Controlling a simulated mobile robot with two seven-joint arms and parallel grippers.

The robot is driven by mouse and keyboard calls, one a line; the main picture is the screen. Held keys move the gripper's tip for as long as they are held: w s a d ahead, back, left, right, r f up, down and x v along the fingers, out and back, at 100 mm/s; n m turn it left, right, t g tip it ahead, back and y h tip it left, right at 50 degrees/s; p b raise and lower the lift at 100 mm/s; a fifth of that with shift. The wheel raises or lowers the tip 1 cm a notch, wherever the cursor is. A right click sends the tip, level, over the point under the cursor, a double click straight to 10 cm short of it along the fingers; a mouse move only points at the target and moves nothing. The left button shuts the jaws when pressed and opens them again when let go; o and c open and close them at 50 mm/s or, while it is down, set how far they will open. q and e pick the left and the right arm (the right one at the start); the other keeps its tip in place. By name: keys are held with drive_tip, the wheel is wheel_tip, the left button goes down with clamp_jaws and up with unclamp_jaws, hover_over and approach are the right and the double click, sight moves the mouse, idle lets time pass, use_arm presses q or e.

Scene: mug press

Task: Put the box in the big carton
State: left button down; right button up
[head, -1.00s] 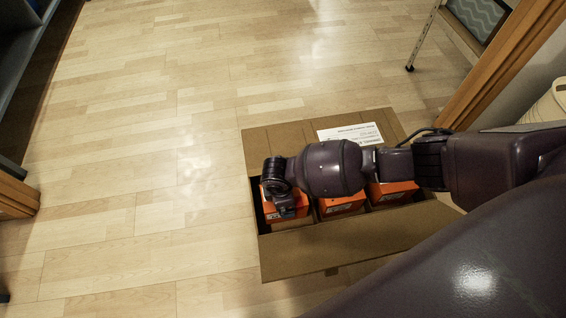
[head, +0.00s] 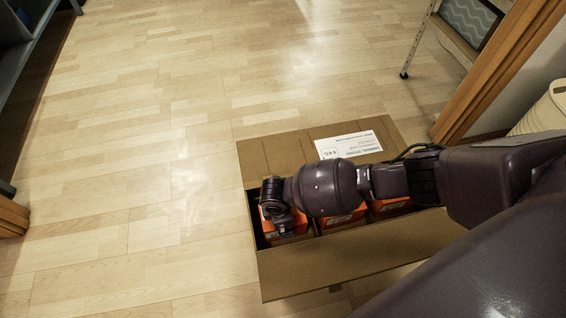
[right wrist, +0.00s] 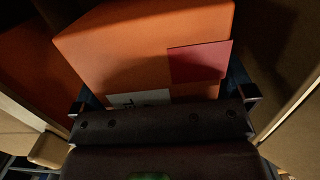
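The big carton (head: 330,277) stands open on the floor with its flaps folded out. An orange box (head: 291,224) is inside its left end, partly hidden by my right gripper (head: 283,217). In the right wrist view the orange box (right wrist: 150,50), with a dark red patch and a white label, lies between the two fingers of my right gripper (right wrist: 165,98). The fingers look closed against its sides. How far the box is from the carton bottom cannot be seen. My left gripper is out of view.
Two more orange boxes, a middle one (head: 343,221) and a right one (head: 392,206), sit in the carton beside dividers, partly under my right arm. A wooden post (head: 485,75) and a metal-legged rack (head: 418,45) stand at upper right. The floor left of the carton is clear.

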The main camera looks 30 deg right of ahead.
drive_tip(key=shift+r, duration=0.15)
drive_tip(key=shift+w+r, duration=0.1)
drive_tip(key=shift+r, duration=0.2)
drive_tip(key=r+p, duration=0.1)
drive_tip(key=r, duration=0.2)
drive_tip(key=r+p, duration=0.2)
drive_tip(key=r, duration=0.2)
drive_tip(key=a+r+p, duration=0.1)
drive_tip(key=r, duration=0.2)
drive_tip(key=shift+w+a+r+p, duration=0.1)
drive_tip(key=shift+w+r+p, duration=0.05)
drive_tip(key=shift+w+p, duration=0.15)
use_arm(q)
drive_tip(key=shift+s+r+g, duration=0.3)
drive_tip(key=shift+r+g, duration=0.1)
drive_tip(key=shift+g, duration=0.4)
use_arm(e)
drive_tip(key=shift+s+a+r, duration=0.1)
drive_tip(key=shift+s+r, duration=0.1)
drive_tip(key=shift+r, duration=0.35)
